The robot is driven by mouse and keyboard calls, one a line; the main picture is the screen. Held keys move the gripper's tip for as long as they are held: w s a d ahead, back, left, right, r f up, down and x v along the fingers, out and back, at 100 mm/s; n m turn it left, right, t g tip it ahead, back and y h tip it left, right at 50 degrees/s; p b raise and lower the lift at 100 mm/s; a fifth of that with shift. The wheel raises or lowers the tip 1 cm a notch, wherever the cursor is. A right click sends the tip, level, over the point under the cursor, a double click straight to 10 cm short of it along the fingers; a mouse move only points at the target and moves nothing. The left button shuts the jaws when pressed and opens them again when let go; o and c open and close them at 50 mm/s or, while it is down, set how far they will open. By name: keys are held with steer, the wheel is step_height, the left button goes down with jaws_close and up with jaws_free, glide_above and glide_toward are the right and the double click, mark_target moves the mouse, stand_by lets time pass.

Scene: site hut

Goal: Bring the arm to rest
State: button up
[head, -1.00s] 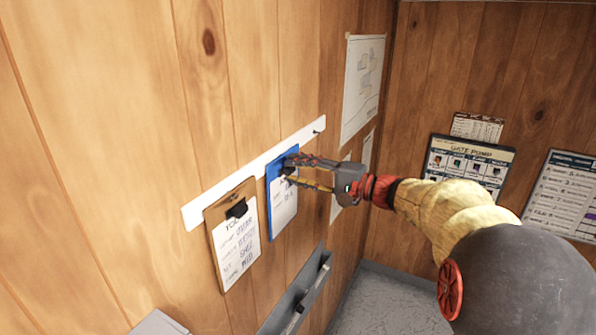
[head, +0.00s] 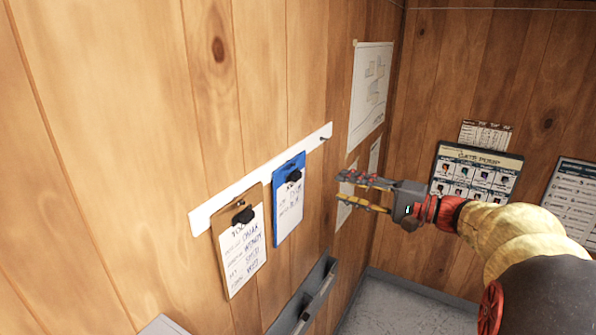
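My gripper (head: 344,188) is in the head view, right of the blue clipboard and clear of it. Its two fingers point left and are spread apart with nothing between them. My arm reaches in from the lower right. The blue clipboard (head: 279,217) with a white sheet and black clip hangs on the white rail (head: 215,207) on the wood wall. A brown clipboard (head: 220,262) with a handwritten sheet hangs to its left on the same rail.
A grey wall tray (head: 292,312) is below the clipboards. Paper sheets (head: 369,92) are on the wall behind my gripper. A gate pump chart (head: 476,174) and another notice (head: 573,205) are on the right wall. Grey floor (head: 400,305) shows below.

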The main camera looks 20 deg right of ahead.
steer(key=s+a+f+n+g+h+b, duration=0.2)
steer(key=s+a+f+g+h+b, duration=0.15)
steer(key=s+f, duration=0.55)
steer(key=s+a+f+n+g+h+b, duration=0.1)
steer(key=s+a+f+g+h+b, duration=0.35)
steer(key=f, duration=0.85)
steer(key=s+a+f+n+g+h+b, duration=0.2)
steer(key=s+f+b, duration=0.3)
steer(key=s+f, duration=0.5)
steer(key=s+a+f+n+t+h+b, duration=0.1)
steer(key=a+f+n+b, duration=0.4)
steer(key=a+b, duration=0.2)
steer(key=shift+a+f+t+b, duration=0.15)
steer(key=shift+t+b, duration=0.15)
steer(key=shift+b, duration=0.4)
